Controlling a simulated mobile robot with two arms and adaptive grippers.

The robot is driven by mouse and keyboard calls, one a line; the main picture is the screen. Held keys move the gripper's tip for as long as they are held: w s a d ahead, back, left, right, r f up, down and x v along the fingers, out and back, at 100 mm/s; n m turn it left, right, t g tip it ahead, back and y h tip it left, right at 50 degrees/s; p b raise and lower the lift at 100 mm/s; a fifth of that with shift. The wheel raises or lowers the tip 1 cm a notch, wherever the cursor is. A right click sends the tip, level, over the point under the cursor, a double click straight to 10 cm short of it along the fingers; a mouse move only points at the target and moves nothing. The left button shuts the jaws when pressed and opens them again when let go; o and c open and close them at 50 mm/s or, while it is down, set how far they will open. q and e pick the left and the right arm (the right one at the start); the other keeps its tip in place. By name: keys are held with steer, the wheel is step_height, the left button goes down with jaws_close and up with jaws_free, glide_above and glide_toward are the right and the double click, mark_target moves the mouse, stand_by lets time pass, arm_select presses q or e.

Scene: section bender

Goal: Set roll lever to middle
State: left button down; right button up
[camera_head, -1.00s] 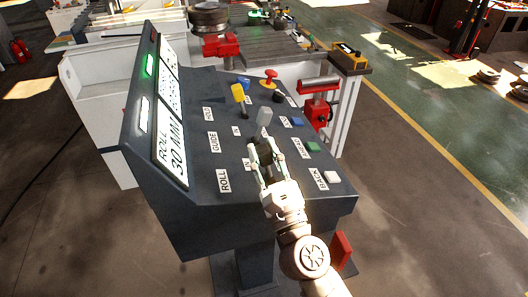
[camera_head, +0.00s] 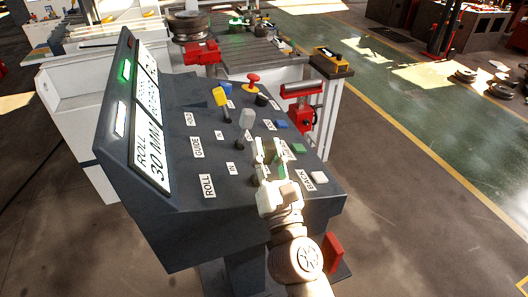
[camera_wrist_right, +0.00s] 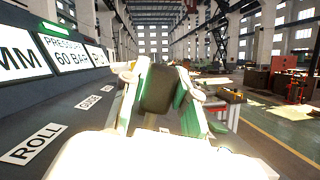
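The roll lever has a black knob (camera_wrist_right: 159,88), held between the fingers of my right gripper (camera_head: 268,148). In the right wrist view both fingers (camera_wrist_right: 160,95) lie against the knob's sides, with green pads showing. In the head view the fingers cover most of the knob, and the lever's shaft is hidden. The ROLL label (camera_head: 207,186) and an IN label (camera_head: 231,168) lie left of the gripper on the sloped console (camera_head: 185,215). My left gripper is not in view.
Green (camera_head: 299,149), white (camera_head: 319,177) and blue (camera_head: 281,124) buttons line the right side. A red mushroom button (camera_head: 253,80) is at the back.

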steer(key=o, duration=0.4)
steer(key=v, duration=1.2)
